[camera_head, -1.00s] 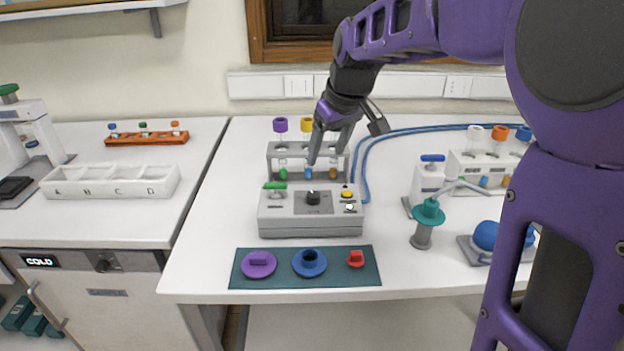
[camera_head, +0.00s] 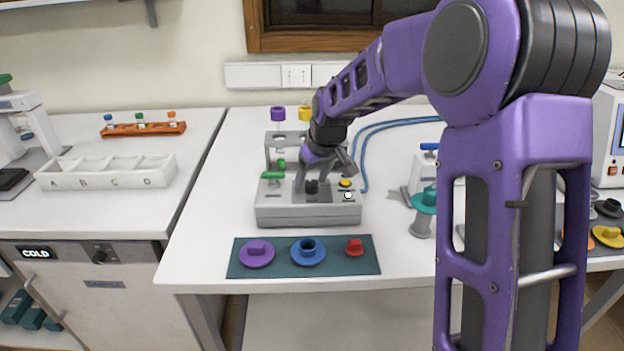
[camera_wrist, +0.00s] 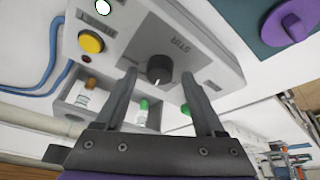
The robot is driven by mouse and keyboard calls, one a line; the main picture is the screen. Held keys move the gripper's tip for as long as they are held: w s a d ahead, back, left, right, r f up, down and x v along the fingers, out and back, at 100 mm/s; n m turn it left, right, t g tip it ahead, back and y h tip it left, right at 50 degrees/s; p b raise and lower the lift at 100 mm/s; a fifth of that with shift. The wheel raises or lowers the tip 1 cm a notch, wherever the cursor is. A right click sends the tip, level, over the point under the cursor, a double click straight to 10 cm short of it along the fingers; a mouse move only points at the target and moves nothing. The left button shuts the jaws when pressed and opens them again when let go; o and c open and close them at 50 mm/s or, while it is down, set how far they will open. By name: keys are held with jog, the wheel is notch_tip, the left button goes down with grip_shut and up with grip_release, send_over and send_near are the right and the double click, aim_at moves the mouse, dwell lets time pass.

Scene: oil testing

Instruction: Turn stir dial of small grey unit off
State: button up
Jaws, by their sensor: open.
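The small grey unit (camera_head: 275,215) stands on the white bench. Its black stir dial (camera_wrist: 158,68) has a white pointer mark and sits beside the word STIR in the wrist view. The dial also shows in the head view (camera_head: 311,187). My gripper (camera_wrist: 158,78) is open with its two fingers on either side of the dial, the tips near it. I cannot tell whether they touch it. A yellow button (camera_wrist: 91,41) and a white lit lamp (camera_wrist: 103,7) are on the same panel.
A teal mat (camera_head: 331,262) with purple, blue and red parts lies in front of the unit. A grey tube rack (camera_head: 270,143) stands close behind it. Blue tubing (camera_head: 385,127) runs behind to the right. A teal-topped stand (camera_head: 423,212) is at the right.

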grip_shut()
jog(key=shift+d, duration=0.1)
dwell(0.4)
jog(key=n+g+y+p, duration=0.1)
jog(key=n, duration=0.2)
jog(key=shift+n+p, duration=0.3)
jog(key=shift+n, duration=0.1)
jog(key=shift+w+n+g+y+p, duration=0.1)
jog(key=shift+n+g+y+p, duration=0.25)
jog(key=shift+n, duration=0.65)
jog(key=shift+n+g+y+p, duration=0.25)
jog(key=shift+n+p, duration=0.05)
jog(key=shift+n, duration=0.7)
